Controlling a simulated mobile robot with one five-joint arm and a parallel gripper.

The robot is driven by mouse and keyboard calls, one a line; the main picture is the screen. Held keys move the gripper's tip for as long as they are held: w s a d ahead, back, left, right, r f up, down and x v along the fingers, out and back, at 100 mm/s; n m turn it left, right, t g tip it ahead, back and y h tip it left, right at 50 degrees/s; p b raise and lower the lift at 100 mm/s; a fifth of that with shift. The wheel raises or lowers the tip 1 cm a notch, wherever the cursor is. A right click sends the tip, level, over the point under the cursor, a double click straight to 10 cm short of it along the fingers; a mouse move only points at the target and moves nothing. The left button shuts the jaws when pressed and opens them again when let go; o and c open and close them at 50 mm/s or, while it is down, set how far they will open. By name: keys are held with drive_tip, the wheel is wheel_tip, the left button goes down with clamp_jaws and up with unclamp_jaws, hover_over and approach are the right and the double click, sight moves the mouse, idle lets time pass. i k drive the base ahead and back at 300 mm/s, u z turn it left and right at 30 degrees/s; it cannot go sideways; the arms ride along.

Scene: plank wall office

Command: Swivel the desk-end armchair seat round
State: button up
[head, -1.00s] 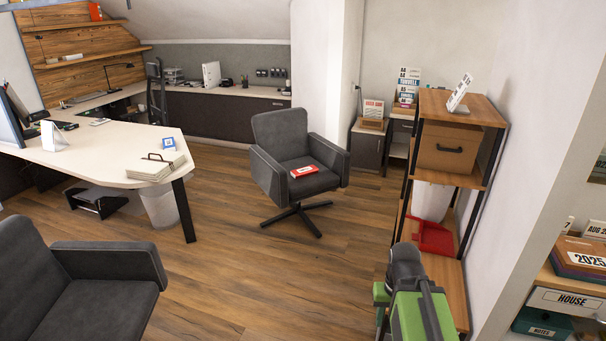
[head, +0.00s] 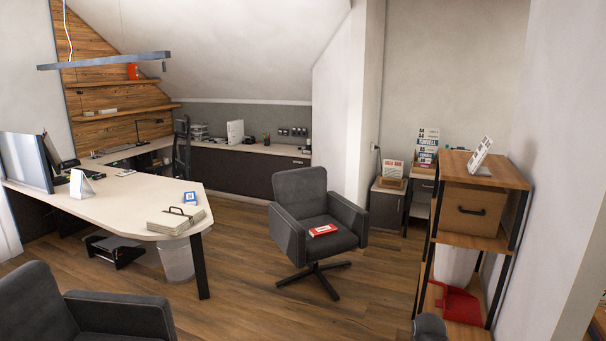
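A dark grey swivel armchair (head: 300,195) stands on the wood floor just right of the desk's end, in the middle of the head view. Its backrest is at the far left side and its seat faces toward the near right. It rests on a dark star-shaped base (head: 318,276). A red and white book or box (head: 323,230) lies flat on the seat. My gripper does not show; only a dark rounded part of my arm shows at the bottom edge, right of the chair.
A white desk (head: 130,210) with a binder (head: 172,222) stands left. A second grey armchair (head: 110,315) is at the near left. A wooden shelf (head: 485,170) with a box (head: 470,210) stands right. Open floor lies around the chair's base and between chair and shelf.

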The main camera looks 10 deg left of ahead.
sight(303, 203)
drive_tip(key=k, duration=0.65)
drive_tip(key=u, duration=0.2)
drive_tip(key=i, duration=1.6)
drive_tip(key=u, duration=0.35)
drive_tip(key=i, duration=2.35)
drive_tip(key=z, duration=0.35)
drive_tip(key=i, duration=1.95)
drive_tip(key=z, duration=0.35)
